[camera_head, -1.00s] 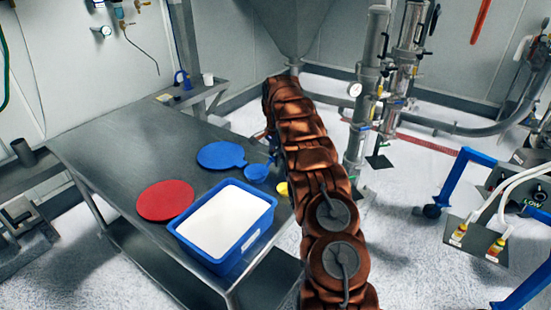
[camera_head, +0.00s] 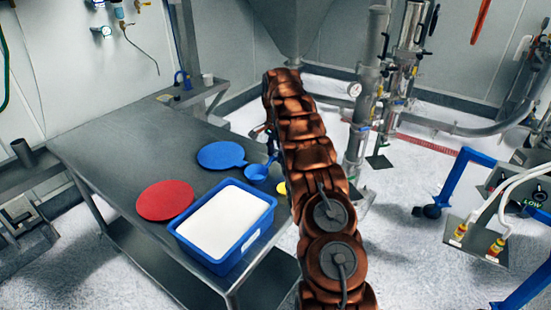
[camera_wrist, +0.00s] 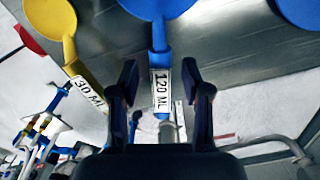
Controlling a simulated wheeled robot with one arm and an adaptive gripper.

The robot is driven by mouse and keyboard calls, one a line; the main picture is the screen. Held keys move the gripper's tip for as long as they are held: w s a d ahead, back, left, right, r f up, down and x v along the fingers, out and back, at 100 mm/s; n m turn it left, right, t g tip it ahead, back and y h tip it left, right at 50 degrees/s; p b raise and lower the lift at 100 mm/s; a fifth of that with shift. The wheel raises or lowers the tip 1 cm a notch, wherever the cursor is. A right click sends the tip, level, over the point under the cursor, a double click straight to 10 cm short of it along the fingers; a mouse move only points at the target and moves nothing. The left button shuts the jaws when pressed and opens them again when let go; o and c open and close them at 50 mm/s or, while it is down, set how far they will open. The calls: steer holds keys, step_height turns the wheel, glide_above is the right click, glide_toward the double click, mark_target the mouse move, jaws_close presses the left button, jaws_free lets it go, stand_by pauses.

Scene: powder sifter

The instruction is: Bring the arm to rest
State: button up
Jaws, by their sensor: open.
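My gripper (camera_wrist: 160,80) shows in the wrist view with its two dark fingers spread apart. The handle of a blue scoop labelled 120 ML (camera_wrist: 159,40) appears between the fingertips in the picture; I cannot tell how far off it is. A yellow scoop labelled 30 ML (camera_wrist: 55,18) lies to its left. In the head view my brown arm stretches along the right end of the table and mostly hides the gripper. The blue scoop (camera_head: 256,173) shows just left of the arm, and a bit of the yellow scoop (camera_head: 282,188) peeks out beside it.
The metal table (camera_head: 110,150) holds a blue tub (camera_head: 222,263) of white powder, a red disc (camera_head: 165,200) and a blue disc with a tab (camera_head: 220,155). A steel hopper (camera_head: 295,25) hangs beyond the arm. Steel pipework (camera_head: 365,100) and a blue-framed cart (camera_head: 460,185) stand right.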

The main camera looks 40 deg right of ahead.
step_height(320, 180, up, 4)
steer(key=shift+w+r, duration=0.1)
steer(key=shift+r, duration=0.5)
steer(key=s+a+r+n+g, duration=0.1)
steer(key=s+a+r+n, duration=0.4)
steer(key=s+a, duration=0.5)
steer(key=s+a+r+n, duration=0.4)
steer(key=s+a+r, duration=0.3)
steer(key=a, duration=0.5)
steer(key=s+a+f+n, duration=0.2)
steer(key=s+a+n, duration=0.1)
steer(key=s, duration=0.7)
steer(key=s+a+f+n, duration=0.2)
steer(key=s+a, duration=0.3)
steer(key=s, duration=0.5)
steer(key=s+a+f+n, duration=0.3)
steer(key=s+a, duration=0.1)
steer(key=s, duration=0.6)
steer(key=shift+a+f+n+g, duration=0.2)
steer(key=shift+f+n+g, duration=0.1)
steer(key=shift+g, duration=0.1)
